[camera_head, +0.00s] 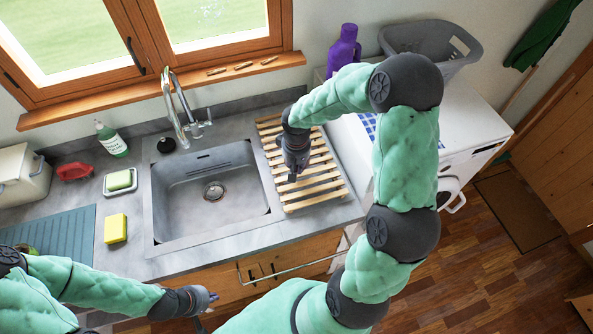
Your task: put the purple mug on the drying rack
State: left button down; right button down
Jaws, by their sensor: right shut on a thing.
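The drying rack (322,187) is a pale slatted wooden rack lying on the counter to the right of the sink. My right gripper (292,178) points down over the rack's left-middle part, with its fingertips close to the slats. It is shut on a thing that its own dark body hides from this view. I cannot make out the purple mug anywhere. My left gripper (212,298) hangs low in front of the counter's front edge, away from the rack; its fingers are too small to tell open from shut.
The empty sink (208,188) with its tap (180,110) lies left of the rack. A yellow sponge (115,228), a soap dish (120,181), a green bottle (112,140) and a blue-grey mat (66,232) are farther left. A purple bottle (344,48) and grey basket (430,40) stand behind my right arm.

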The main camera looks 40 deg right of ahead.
jog(key=shift+w+d+f, duration=0.15)
jog(key=shift+d+f, duration=0.05)
jog(key=shift+f, duration=1.55)
jog(key=shift+f, duration=0.15)
jog(key=c, duration=1.2)
grip_release()
jog(key=shift+c, duration=0.2)
jog(key=r, duration=1.2)
jog(key=shift+s+a+r+p, duration=0.15)
jog(key=shift+s+a+p, duration=0.05)
jog(key=shift+s+p, duration=0.15)
